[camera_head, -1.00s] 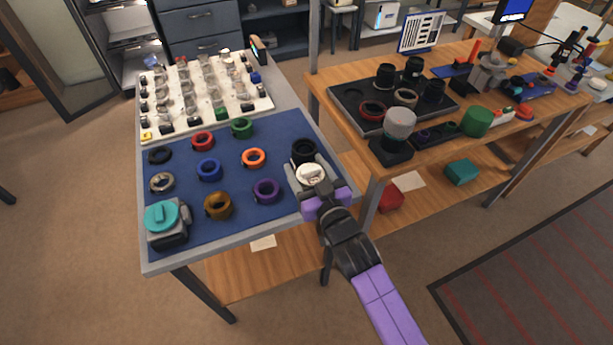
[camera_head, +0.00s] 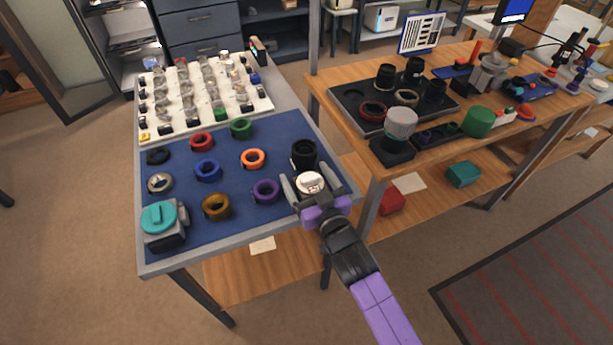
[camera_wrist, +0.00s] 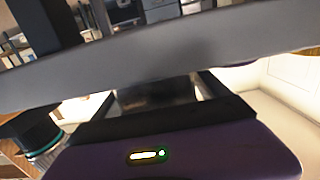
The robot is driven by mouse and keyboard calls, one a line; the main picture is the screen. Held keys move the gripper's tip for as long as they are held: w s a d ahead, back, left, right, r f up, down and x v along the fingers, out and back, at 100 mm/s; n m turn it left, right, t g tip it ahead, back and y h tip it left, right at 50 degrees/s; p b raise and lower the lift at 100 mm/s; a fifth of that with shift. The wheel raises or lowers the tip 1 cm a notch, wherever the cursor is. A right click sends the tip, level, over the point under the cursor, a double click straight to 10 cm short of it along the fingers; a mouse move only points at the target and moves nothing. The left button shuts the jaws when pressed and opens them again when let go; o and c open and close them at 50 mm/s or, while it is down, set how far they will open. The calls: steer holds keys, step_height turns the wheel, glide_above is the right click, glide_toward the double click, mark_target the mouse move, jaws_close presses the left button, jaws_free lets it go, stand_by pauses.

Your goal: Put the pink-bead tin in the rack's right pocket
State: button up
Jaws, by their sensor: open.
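I cannot pick out a tin with a pink bead in either view. My gripper (camera_head: 309,178) is open over the right side of the blue mat (camera_head: 232,226), just in front of a black lens barrel (camera_head: 304,150). Its two fingers are spread, with the barrel beyond them. A pale round piece shows between the fingers; I cannot tell if it is part of my gripper. A long black holder (camera_head: 416,144) with small dark items lies along the right bench's front edge; whether it is the rack is unclear, and its pockets are too small to read.
Several coloured rings, including an orange ring (camera_head: 253,158), and a teal-topped grey block (camera_head: 160,221) lie on the mat. A white tray (camera_head: 203,124) of small jars stands behind. The right bench carries a dark lens tray (camera_head: 345,101) and a green cylinder (camera_head: 479,121).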

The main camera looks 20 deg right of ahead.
steer(key=shift+r, duration=0.2)
steer(key=shift+s+f, duration=0.15)
steer(key=shift+s, duration=0.2)
steer(key=s+b, duration=0.1)
steer(key=s, duration=1)
steer(key=shift+s+r, duration=0.15)
steer(key=shift+r, duration=0.25)
